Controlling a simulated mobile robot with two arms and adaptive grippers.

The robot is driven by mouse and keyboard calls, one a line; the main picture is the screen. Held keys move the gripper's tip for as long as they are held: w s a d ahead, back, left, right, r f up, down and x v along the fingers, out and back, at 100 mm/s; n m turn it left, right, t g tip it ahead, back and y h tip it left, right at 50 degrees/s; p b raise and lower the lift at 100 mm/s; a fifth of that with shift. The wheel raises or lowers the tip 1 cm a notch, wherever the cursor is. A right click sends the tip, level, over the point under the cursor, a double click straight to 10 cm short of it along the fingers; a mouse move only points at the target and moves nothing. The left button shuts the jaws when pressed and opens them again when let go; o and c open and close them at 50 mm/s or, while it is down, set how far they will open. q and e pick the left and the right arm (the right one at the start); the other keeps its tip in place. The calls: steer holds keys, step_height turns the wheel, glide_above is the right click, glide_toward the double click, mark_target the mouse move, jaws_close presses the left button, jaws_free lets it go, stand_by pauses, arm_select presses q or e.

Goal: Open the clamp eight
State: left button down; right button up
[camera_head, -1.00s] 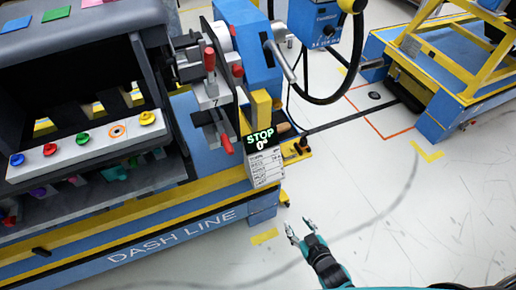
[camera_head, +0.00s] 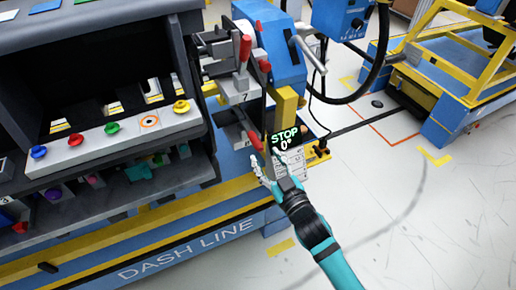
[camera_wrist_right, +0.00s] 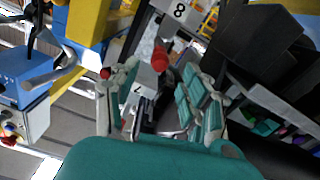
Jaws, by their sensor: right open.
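Clamp eight shows in the right wrist view as a white plate marked 8 (camera_wrist_right: 180,10) with a red-tipped handle (camera_wrist_right: 160,57) near it. In the head view the lower clamp's red handle (camera_head: 255,141) is just above my right gripper (camera_head: 266,160); its number is hidden there. My right gripper is open, and in the wrist view its fingers (camera_wrist_right: 160,75) stand on either side of the red handle tip. I cannot tell whether they touch it. My left gripper is in neither view.
Clamp seven (camera_head: 244,97) with its upright red handle (camera_head: 245,47) sits just above. The grey dashboard module (camera_head: 160,40) fills the left. The floor at right is open.

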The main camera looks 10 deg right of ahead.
mark_target(260, 149)
steer(key=b+x, duration=0.1)
steer(key=x, duration=0.3)
steer(key=shift+w+a+f, duration=0.1)
steer(key=shift+w+a, duration=0.05)
steer(key=shift+w, duration=0.2)
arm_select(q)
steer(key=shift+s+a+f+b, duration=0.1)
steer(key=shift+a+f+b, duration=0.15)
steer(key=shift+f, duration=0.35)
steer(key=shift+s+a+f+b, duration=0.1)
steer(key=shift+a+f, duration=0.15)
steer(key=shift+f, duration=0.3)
arm_select(e)
steer(key=shift+w+a, duration=0.2)
steer(key=shift+w, duration=0.45)
steer(key=shift+c, duration=0.3)
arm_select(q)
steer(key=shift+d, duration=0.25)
arm_select(e)
jaws_close()
